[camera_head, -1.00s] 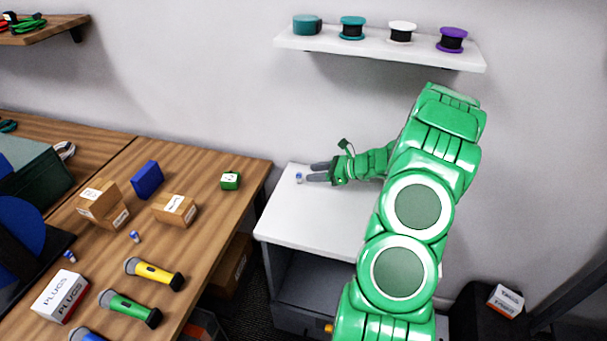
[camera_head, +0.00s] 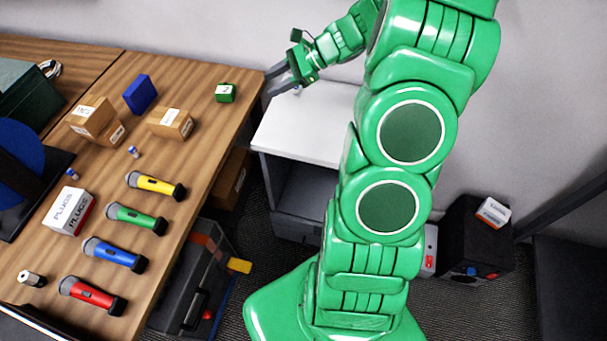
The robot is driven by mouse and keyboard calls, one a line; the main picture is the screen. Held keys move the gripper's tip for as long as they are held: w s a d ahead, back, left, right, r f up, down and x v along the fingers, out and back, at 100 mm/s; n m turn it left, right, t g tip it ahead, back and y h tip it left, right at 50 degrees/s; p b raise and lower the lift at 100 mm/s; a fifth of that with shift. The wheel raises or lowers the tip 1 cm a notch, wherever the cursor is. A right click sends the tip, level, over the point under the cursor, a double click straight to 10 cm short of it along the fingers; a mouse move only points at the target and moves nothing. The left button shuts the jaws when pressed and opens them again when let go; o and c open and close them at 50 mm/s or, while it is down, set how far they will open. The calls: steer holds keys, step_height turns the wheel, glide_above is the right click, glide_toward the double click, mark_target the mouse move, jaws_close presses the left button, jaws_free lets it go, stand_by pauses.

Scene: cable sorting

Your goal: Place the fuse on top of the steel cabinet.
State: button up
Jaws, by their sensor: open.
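The steel cabinet (camera_head: 300,130) has a white top and an open front, and stands right of the wooden table. A small blue and white fuse (camera_head: 297,90) rests on the cabinet top near its back left, partly hidden by my gripper. My gripper (camera_head: 269,83) is open, with its dark fingers pointing left over the gap between table and cabinet. It appears empty and apart from the fuse. Two similar small fuses lie on the table, one near the middle (camera_head: 133,152) and one farther left (camera_head: 72,174).
A dark toolbox (camera_head: 190,285) stands on the floor. The cabinet top's front is clear.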

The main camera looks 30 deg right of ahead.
steer(key=s+a+r+n+g+h, duration=0.25)
steer(key=s+a+r+n, duration=0.2)
steer(key=s+a, duration=0.35)
steer(key=s+a+r+n+g+h, duration=0.2)
steer(key=s+a+r+n+g, duration=0.15)
steer(key=s+a+n, duration=0.45)
steer(key=s+d+r+n+h, duration=0.1)
steer(key=s+d+n+h, duration=0.1)
steer(key=s, duration=0.8)
steer(key=s+d+r+n+h, duration=0.2)
steer(key=s+n+h, duration=0.2)
steer(key=s, duration=0.5)
steer(key=shift+s+r, duration=0.3)
steer(key=shift+s, duration=0.1)
steer(key=shift+h, duration=0.25)
